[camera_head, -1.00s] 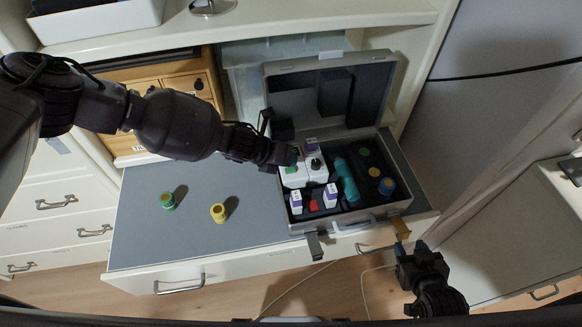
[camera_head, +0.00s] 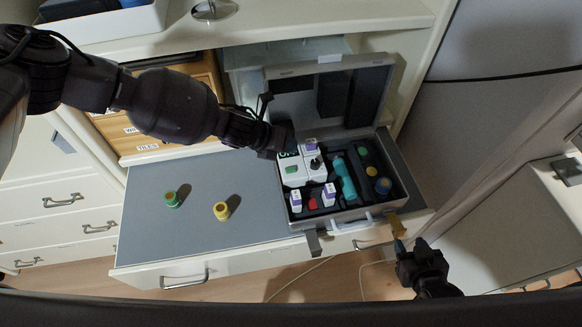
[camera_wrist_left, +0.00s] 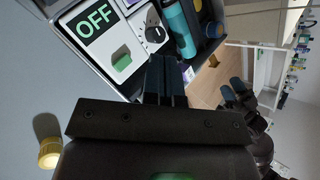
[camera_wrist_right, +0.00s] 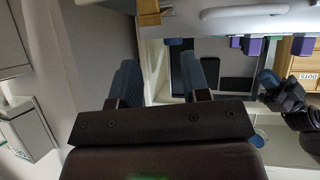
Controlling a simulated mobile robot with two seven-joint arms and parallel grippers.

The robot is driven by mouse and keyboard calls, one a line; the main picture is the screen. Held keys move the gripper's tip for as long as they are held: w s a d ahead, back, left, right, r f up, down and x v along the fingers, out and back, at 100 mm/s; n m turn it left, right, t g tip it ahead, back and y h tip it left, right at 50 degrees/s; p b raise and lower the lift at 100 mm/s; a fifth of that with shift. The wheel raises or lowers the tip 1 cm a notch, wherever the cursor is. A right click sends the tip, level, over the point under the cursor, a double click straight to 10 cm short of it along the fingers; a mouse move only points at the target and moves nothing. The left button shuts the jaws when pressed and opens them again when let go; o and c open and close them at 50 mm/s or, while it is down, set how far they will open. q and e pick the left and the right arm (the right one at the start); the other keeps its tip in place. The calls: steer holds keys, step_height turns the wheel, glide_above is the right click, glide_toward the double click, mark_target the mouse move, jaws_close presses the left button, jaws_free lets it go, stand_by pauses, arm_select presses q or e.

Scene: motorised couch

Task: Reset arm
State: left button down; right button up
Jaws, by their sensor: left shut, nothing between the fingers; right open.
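My left gripper (camera_head: 287,140) is above the left part of the open grey case (camera_head: 300,225), beside the white control box (camera_head: 293,172). In the left wrist view its fingers (camera_wrist_left: 166,80) are together with nothing between them, and the box shows an "OFF" display, a green switch (camera_wrist_left: 121,58) and a black knob (camera_wrist_left: 155,34). My right gripper (camera_head: 400,248) is low at the right, just in front of the drawer's right corner. In the right wrist view its fingers (camera_wrist_right: 166,78) are apart and empty.
The case stands on a pulled-out grey-topped drawer (camera_head: 150,225). A green-capped jar (camera_head: 172,199) and a yellow jar (camera_head: 221,211) stand left of it. The case holds a teal cylinder (camera_head: 344,178) and purple-topped white vials (camera_head: 329,194). Bare floor lies in front.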

steer(key=shift+w+r, duration=0.2)
steer(key=shift+w, duration=0.15)
